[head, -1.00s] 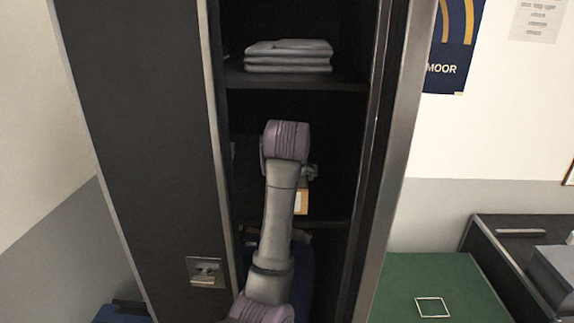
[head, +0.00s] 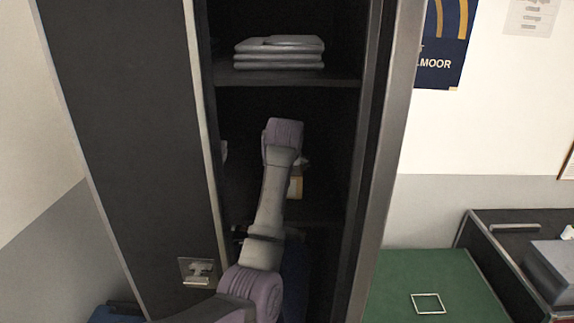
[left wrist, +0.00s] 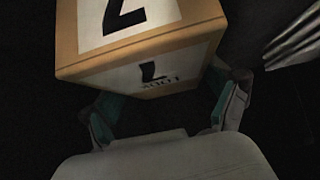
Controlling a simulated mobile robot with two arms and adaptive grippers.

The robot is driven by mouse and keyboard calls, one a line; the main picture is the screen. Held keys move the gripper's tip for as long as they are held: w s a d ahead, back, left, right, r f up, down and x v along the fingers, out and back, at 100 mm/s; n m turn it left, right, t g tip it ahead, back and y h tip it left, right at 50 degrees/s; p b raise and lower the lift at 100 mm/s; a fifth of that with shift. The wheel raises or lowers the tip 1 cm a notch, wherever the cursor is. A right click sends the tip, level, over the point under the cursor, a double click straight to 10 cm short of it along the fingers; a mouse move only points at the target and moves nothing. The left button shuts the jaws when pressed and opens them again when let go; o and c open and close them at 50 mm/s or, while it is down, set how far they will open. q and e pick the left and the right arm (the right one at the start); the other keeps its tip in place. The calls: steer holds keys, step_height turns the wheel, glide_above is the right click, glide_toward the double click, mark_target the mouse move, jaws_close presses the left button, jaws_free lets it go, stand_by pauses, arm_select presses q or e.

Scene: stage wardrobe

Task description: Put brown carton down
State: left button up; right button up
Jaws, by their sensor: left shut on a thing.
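The brown carton (left wrist: 120,50) fills the top of the left wrist view, with white labels and black print on two faces. My left gripper (left wrist: 168,108) is shut on it, one finger at each side of its lower end. In the head view a small tan part of the carton (head: 296,187) shows beside my arm, inside the open locker. My left arm hides the rest of the carton and the gripper there. I cannot tell whether the carton touches the shelf (head: 320,217). My right gripper is not in view.
Folded grey cloths (head: 279,53) lie on the locker's upper shelf (head: 290,78). The locker's side walls are close on both sides of my arm. A green surface (head: 430,275) with a white square outline (head: 428,303) is at the lower right, beside a dark case (head: 515,228).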

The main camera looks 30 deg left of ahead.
arm_select(q)
steer(key=o, duration=1.1)
steer(key=shift+s, duration=0.1)
steer(key=shift+o, duration=0.2)
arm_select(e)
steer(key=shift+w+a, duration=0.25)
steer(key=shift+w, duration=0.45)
arm_select(q)
steer(key=shift+r, duration=0.1)
steer(key=shift+s+d+r+b, duration=0.15)
steer(key=shift+s+r+b, duration=0.05)
steer(key=shift+b, duration=0.2)
steer(key=b+v, duration=0.4)
steer(key=v, duration=0.7)
steer(key=shift+s+b, duration=0.15)
steer(key=shift+b, duration=0.25)
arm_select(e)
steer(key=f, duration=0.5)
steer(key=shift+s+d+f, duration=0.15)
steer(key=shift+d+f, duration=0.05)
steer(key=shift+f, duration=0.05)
